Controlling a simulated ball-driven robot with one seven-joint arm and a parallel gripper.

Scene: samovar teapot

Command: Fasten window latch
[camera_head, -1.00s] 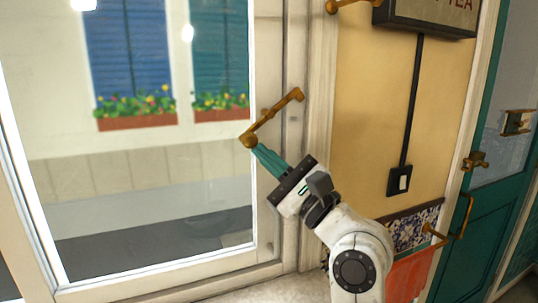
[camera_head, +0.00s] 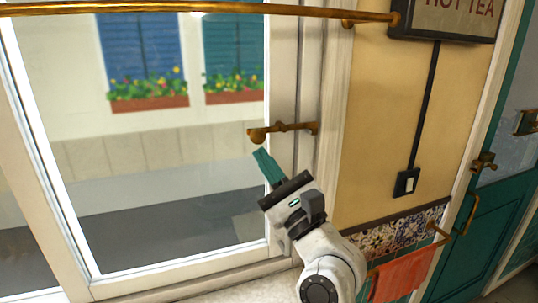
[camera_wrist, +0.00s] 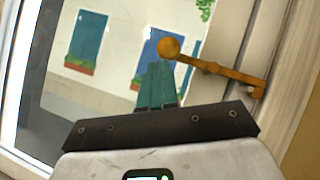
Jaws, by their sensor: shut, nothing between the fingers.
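The brass window latch (camera_head: 284,129) is on the right side of the window frame. It lies nearly level, with its round knob at the left end and its other end on the frame at the right. My gripper (camera_head: 262,153) is shut and empty, its teal fingers pointing up just below the knob. In the wrist view the latch (camera_wrist: 218,72) slants down to the right from its knob. The fingertips (camera_wrist: 160,66) are close under the knob there; I cannot tell if they touch it.
The window glass (camera_head: 150,190) fills the left side. A brass rod (camera_head: 200,8) crosses the top. At the right are a black wall switch (camera_head: 406,183), an orange towel (camera_head: 402,276) on a rail and a teal door (camera_head: 490,220).

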